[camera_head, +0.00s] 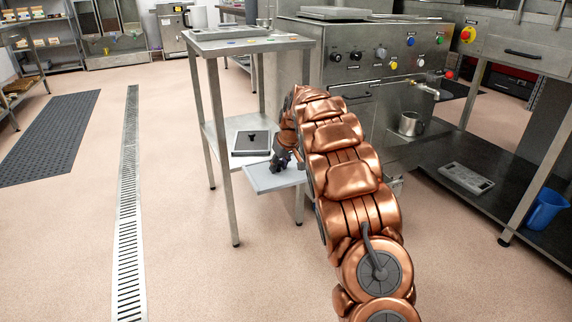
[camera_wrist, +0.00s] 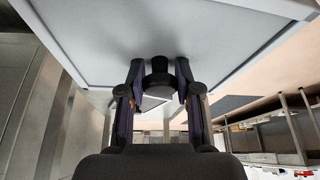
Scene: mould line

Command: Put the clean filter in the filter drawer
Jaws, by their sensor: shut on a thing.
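The clean filter appears to be a pale blue-grey framed panel (camera_head: 272,179) with a black knob. My gripper (camera_head: 280,160) is shut on that knob, and the panel hangs below it near the front of the steel table's lower shelf. In the wrist view the panel (camera_wrist: 110,40) fills the top, with the knob (camera_wrist: 159,80) between the fingers. A second, darker grey panel with a black knob (camera_head: 252,142) lies on the lower shelf, left of my gripper. I cannot make out the filter drawer; my arm hides part of the machine front.
The steel table (camera_head: 246,45) has legs and a top close to my gripper. The control machine (camera_head: 375,65) stands right of it, with a tap and a metal mug (camera_head: 410,124). A grey tray (camera_head: 466,180) and blue bucket (camera_head: 546,208) are at right.

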